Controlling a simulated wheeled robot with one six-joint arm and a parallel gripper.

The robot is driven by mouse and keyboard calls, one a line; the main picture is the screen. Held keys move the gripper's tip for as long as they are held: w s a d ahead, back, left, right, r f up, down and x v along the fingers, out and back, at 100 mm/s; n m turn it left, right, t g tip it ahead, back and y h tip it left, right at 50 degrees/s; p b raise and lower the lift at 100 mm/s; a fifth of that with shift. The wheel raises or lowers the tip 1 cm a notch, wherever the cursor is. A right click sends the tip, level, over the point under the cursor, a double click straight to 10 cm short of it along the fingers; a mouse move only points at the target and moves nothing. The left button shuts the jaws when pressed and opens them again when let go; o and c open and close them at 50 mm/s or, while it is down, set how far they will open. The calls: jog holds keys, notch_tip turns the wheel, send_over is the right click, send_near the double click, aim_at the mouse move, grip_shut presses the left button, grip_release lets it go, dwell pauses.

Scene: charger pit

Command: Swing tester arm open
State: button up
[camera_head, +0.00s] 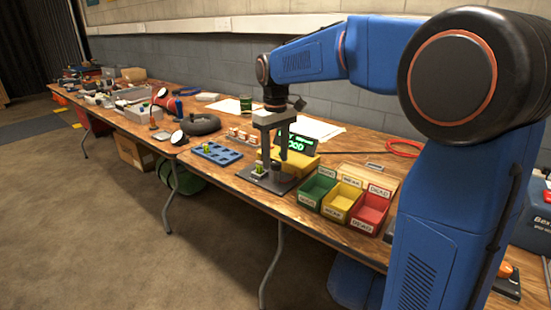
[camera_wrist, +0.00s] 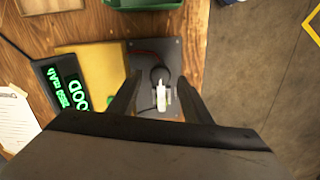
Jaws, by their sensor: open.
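The tester has a yellow body (camera_head: 300,162), a dark base plate (camera_head: 262,178) and a black display that reads GOOD in green (camera_head: 297,143). In the wrist view the display (camera_wrist: 66,88) and yellow body (camera_wrist: 95,65) lie left of the dark plate (camera_wrist: 169,50). A black round part with a pale bar (camera_wrist: 168,97), seemingly the tester arm, shows on the plate. My gripper (camera_wrist: 158,82) is open above the plate, its fingers on either side of the pale bar. I cannot tell whether they touch it.
Green (camera_head: 316,190), yellow (camera_head: 342,201) and red (camera_head: 370,211) bins stand right of the tester. A blue tray (camera_head: 216,153) lies to its left. The table's front edge is close to the plate, with open floor beyond.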

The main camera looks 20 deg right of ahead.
jog(key=shift+f, duration=0.5)
grip_shut()
